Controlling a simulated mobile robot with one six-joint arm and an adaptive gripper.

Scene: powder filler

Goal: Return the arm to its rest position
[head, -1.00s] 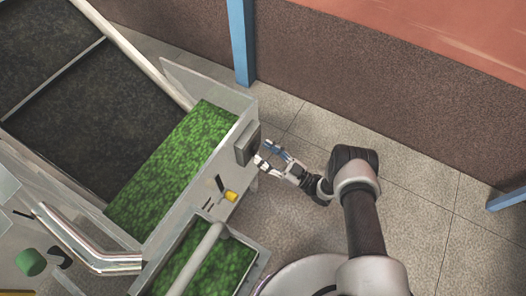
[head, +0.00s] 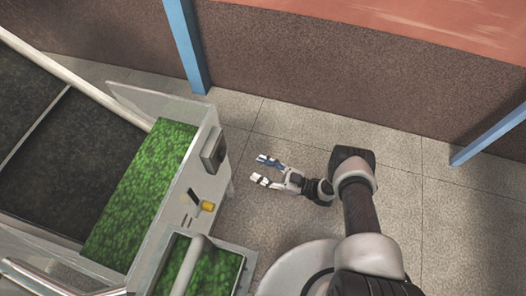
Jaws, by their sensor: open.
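My gripper (head: 262,170) is open and empty in the head view. Its two fingers point left, toward the grey box (head: 214,149) on the side of the powder filler machine (head: 181,207). There is a clear gap of floor between the fingertips and the machine. My arm bends at the elbow above the floor, and its upper links run down to the bottom of the picture.
A yellow knob (head: 207,206) and a small black lever (head: 194,196) sit on the machine's side panel. Green granules (head: 145,190) fill the hopper. Blue posts (head: 188,50) stand by the brown wall (head: 330,85). The tiled floor (head: 430,215) at right is clear.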

